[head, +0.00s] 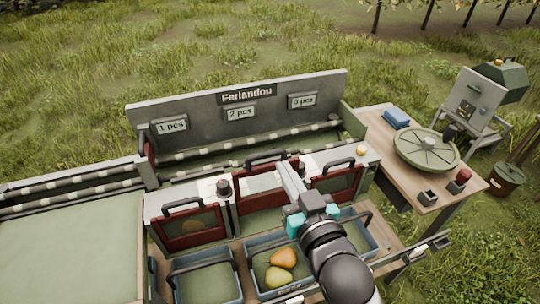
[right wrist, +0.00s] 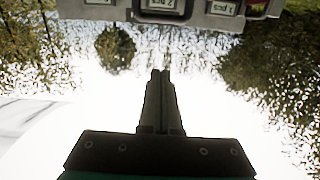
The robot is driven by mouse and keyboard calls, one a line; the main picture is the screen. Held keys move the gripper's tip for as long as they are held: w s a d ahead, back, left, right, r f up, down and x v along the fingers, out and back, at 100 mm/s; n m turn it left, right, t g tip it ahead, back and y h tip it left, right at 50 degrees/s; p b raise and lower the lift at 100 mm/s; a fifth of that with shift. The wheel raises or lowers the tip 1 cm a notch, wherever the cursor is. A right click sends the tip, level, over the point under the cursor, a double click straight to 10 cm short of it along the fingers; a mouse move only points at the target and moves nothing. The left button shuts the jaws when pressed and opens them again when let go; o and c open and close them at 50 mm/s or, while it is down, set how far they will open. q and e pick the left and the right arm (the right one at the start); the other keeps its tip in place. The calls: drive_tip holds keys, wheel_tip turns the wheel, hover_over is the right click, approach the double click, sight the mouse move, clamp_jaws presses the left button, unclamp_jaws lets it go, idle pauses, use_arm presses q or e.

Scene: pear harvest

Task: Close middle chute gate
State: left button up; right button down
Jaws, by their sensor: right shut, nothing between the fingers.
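The middle chute gate (head: 262,196) is a dark red panel with a black handle (head: 266,156). It stands higher than the gates on either side, so it looks raised. My right gripper (head: 284,170) is at the right part of this gate, with its shut fingers pointing away over the machine top. Its arm hides part of the area between the middle and right gates. In the right wrist view the closed fingers (right wrist: 160,76) have nothing between them. Whether they touch the gate cannot be told. My left gripper is not in view.
The left gate (head: 190,240) and right gate (head: 337,184) sit lower. A blue crate (head: 252,262) below the middle chute holds two pears (head: 283,258). The left crate (head: 205,284) looks empty. A wooden side table (head: 379,130) carries a round green lid (head: 426,150).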

hover_over(266, 179)
drive_tip(key=v, duration=0.3)
drive_tip(key=shift+f+b, duration=0.65)
drive_tip(key=shift+f, duration=1.6)
drive_tip(key=shift+f, duration=0.1)
wheel_tip(266, 179, down, 10)
drive_tip(key=b, duration=0.5)
drive_tip(key=shift+f, duration=0.15)
